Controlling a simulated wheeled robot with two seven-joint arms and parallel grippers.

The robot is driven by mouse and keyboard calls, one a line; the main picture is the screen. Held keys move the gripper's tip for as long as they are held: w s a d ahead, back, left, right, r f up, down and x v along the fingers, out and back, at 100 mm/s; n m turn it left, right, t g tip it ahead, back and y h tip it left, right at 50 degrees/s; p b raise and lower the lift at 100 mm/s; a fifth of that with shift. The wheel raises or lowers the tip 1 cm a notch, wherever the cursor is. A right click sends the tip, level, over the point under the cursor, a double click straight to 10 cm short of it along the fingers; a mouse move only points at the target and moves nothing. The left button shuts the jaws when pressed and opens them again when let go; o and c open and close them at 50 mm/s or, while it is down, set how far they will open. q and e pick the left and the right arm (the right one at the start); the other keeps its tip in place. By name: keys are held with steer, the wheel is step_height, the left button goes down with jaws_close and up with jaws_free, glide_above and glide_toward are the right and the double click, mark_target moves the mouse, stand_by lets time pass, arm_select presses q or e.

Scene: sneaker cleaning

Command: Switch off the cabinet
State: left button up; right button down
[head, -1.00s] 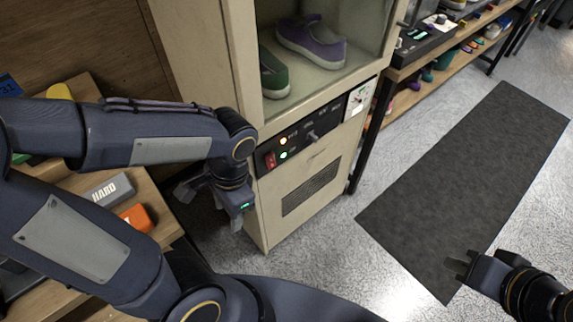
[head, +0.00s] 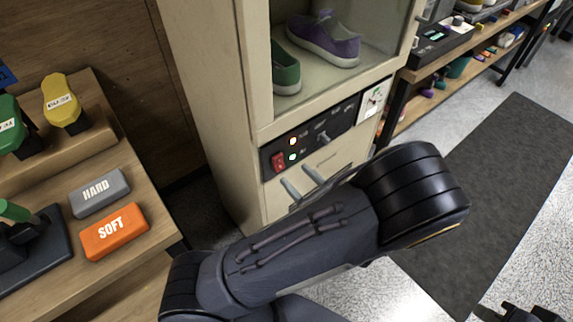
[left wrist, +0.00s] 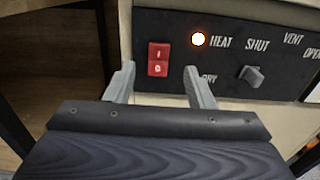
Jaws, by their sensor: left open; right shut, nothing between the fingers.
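The beige cabinet (head: 215,110) has a black control panel (head: 340,117) with a red rocker switch (head: 278,161) at its left end. My left gripper (head: 301,180) is open just below and in front of the panel. In the left wrist view its fingers (left wrist: 160,82) stand either side of the switch's lower end, with no visible contact. My right gripper (head: 514,313) is shut and empty at the bottom right, partly cut off.
A grey knob (left wrist: 252,75) is on the panel right of the lamp. Shoes (head: 325,40) stand behind the cabinet's glass. A dark mat (head: 500,200) lies on the floor at right.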

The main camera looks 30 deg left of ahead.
mark_target(279, 160)
arm_select(q)
steer(key=x, duration=0.6)
steer(key=c, duration=1)
steer(key=f+y+b, duration=0.1)
steer(key=b, duration=0.1)
steer(key=shift+d+f+t+y+b, duration=0.1)
steer(key=shift+f+t+y+b, duration=0.1)
steer(key=shift+t+y+b, duration=0.2)
steer(key=shift+s+t+y+b, duration=0.1)
steer(key=shift+t+y+b, duration=0.5)
steer(key=shift+y, duration=0.5)
steer(key=shift+g, duration=0.3)
steer(key=o, duration=1)
